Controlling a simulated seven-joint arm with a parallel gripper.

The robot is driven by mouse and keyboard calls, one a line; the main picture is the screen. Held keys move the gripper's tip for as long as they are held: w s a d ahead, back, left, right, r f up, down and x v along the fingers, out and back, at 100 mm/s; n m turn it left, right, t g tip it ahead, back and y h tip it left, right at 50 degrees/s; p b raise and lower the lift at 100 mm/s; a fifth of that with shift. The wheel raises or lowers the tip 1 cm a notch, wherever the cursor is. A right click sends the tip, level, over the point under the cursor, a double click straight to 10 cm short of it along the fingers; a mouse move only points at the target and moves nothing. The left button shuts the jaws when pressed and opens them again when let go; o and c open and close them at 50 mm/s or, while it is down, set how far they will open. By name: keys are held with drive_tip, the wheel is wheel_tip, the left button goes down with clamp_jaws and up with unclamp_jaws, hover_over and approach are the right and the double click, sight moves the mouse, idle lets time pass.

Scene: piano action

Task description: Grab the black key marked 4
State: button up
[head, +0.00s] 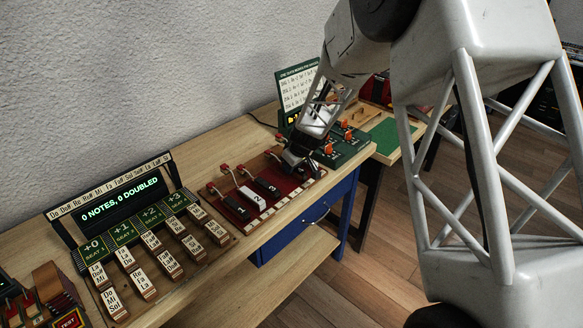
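A dark red tray (225,211) on the bench holds a row of keys in the head view. The black key marked 1 (239,208), the white key marked 2 (254,199) and the black key marked 3 (267,187) show on it. I see no key marked 4; my gripper covers the right end of the row, where a key could be hidden. My gripper (297,172) points down over that end, close to the tray. Its fingers are dark and small, so I cannot tell whether they are open, shut or touching anything.
A green board with orange-topped parts (346,137) and an upright card (297,88) stand just behind and right of my gripper. Left of the tray are a display (120,205) and several labelled wooden blocks (162,256). The bench's front edge with a blue drawer (300,228) lies nearer.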

drive_tip(key=shift+r, duration=1.6)
drive_tip(key=shift+s+r, duration=0.15)
drive_tip(key=shift+s, duration=0.15)
drive_tip(key=s+d+r, duration=0.1)
drive_tip(key=s+d, duration=0.2)
drive_tip(key=s, duration=1.2)
drive_tip(key=shift+r, duration=0.15)
drive_tip(key=shift+s, duration=0.1)
